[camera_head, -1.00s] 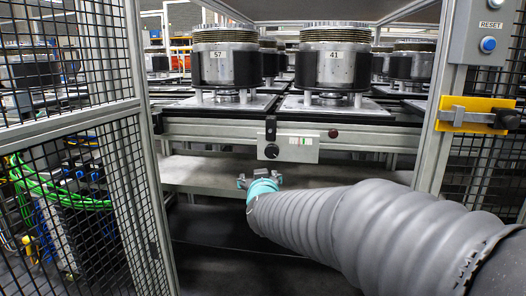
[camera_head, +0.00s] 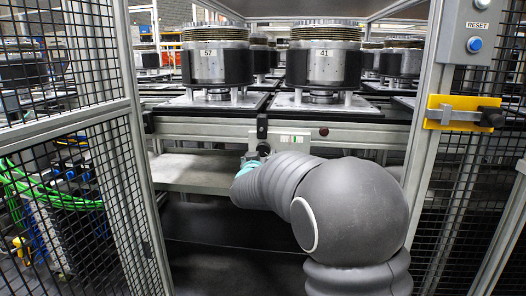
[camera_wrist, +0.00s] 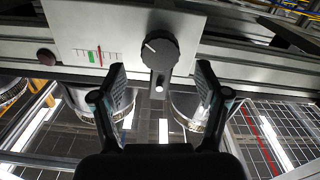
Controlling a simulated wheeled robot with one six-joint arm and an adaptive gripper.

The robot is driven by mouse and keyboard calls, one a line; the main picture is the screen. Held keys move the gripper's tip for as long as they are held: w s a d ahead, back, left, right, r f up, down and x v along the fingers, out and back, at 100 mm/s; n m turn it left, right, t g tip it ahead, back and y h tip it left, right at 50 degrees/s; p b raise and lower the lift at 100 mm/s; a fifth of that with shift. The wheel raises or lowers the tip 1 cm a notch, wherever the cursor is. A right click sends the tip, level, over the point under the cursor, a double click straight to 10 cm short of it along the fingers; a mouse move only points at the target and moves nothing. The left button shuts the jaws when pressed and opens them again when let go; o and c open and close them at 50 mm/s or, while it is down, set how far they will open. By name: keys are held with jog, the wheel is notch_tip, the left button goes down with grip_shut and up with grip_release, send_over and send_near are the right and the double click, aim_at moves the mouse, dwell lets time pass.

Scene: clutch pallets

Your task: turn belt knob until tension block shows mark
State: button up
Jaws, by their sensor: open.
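The black round belt knob (camera_wrist: 158,46) with a white pointer line sits on a light metal plate (camera_wrist: 200,22) in the wrist view. Its pointer slants toward the upper left of that picture. Beside it, the gauge window shows a green block (camera_wrist: 92,57) just left of a thin red line (camera_wrist: 99,55). My gripper (camera_wrist: 160,92) is open and empty, its two fingers apart below the knob in the picture. In the head view my gripper (camera_head: 250,160) is close to the knob, which is mostly hidden; the plate (camera_head: 312,137) shows beside it.
Above the plate, pallets bear metal clutch drums labelled 57 (camera_head: 208,66) and 41 (camera_head: 323,66). A shelf (camera_head: 195,172) lies below. Mesh fence panels (camera_head: 75,130) flank the opening. A yellow latch (camera_head: 465,113) and a reset box (camera_head: 474,30) are on the right post.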

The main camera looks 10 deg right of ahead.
aim_at(263, 151)
jog(key=shift+x, duration=2.25)
jog(key=c, duration=1.1)
jog(key=shift+d, duration=0.1)
jog(key=shift+c, duration=0.3)
